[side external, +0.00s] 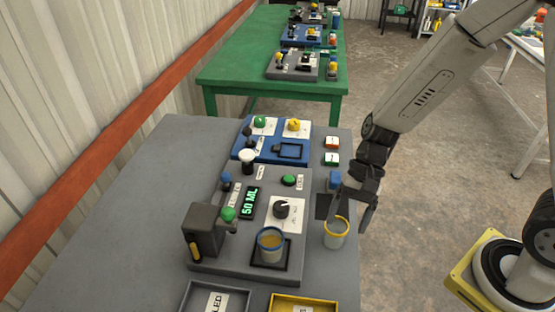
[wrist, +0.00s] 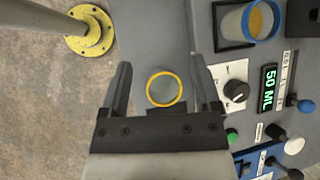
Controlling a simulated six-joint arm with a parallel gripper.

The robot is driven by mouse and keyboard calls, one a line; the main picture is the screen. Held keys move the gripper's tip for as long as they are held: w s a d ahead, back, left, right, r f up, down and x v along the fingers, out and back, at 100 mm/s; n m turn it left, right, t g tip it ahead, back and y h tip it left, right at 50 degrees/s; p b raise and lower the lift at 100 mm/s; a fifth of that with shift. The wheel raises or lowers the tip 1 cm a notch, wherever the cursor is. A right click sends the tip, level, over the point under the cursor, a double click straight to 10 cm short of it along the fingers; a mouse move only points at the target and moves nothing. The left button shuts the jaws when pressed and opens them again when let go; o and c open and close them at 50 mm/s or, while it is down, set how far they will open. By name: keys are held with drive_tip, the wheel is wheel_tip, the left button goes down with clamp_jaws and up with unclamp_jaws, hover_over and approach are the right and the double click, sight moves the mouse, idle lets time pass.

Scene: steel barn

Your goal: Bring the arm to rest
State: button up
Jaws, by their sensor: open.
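My gripper (side external: 346,212) is open, its fingers pointing down at the right edge of the grey table. A small clear cup with a yellow rim (side external: 335,236) stands upright on the table just below the fingers. In the wrist view the cup (wrist: 163,90) shows between the two spread fingers of my gripper (wrist: 160,66), with gaps on both sides. I cannot tell whether the fingertips reach below its rim. My arm comes down from the upper right.
A grey dispenser panel (side external: 225,262) reads "50 ML". A blue-rimmed cup with yellow contents (side external: 271,245) stands on its pad. A blue panel (side external: 255,155) lies behind. Grey and yellow trays (side external: 300,301) are at the front. Open floor lies right of the table.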

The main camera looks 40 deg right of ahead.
drive_tip(key=d+r+n+t+h, duration=0.1)
drive_tip(key=d+n+t+h, duration=0.1)
drive_tip(key=d+n+h, duration=0.1)
drive_tip(key=w+d+r+n+t+h, duration=0.1)
drive_tip(key=d+r+n+t+h, duration=0.1)
drive_tip(key=d+n, duration=0.4)
drive_tip(key=shift+d+r+t+h, duration=0.25)
drive_tip(key=shift+d+t+h, duration=0.45)
drive_tip(key=shift+d, duration=0.35)
